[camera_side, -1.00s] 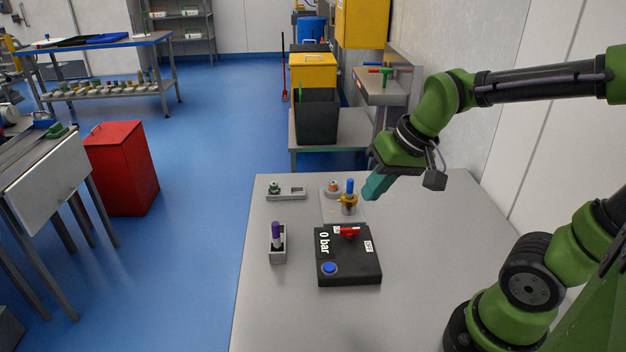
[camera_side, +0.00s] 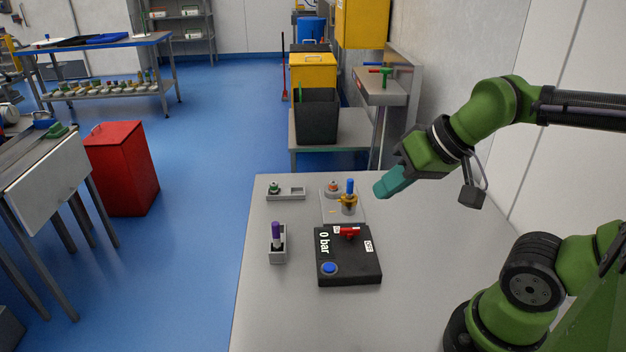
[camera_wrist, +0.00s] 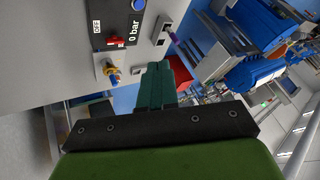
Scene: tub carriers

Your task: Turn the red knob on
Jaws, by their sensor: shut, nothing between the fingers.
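The red knob (camera_side: 350,231) sits on top of a black box (camera_side: 347,270) on the grey table. The box carries a "0 bar" marking, a blue button (camera_side: 329,268) and small white labels, one reading OFF. The red knob also shows in the wrist view (camera_wrist: 113,41), beside the OFF label. My gripper (camera_side: 379,191) has teal fingers, shut and empty. It is above the table, behind and to the right of the knob, clear of the box. In the wrist view the closed fingers (camera_wrist: 157,70) point away from the knob, which lies to their upper left.
A blue-topped brass piece (camera_side: 348,198) stands on a grey plate just behind the box. A purple-handled piece (camera_side: 276,236) stands in a grey holder to its left. A grey tray with a green piece (camera_side: 274,187) lies further back. The table's right side is bare.

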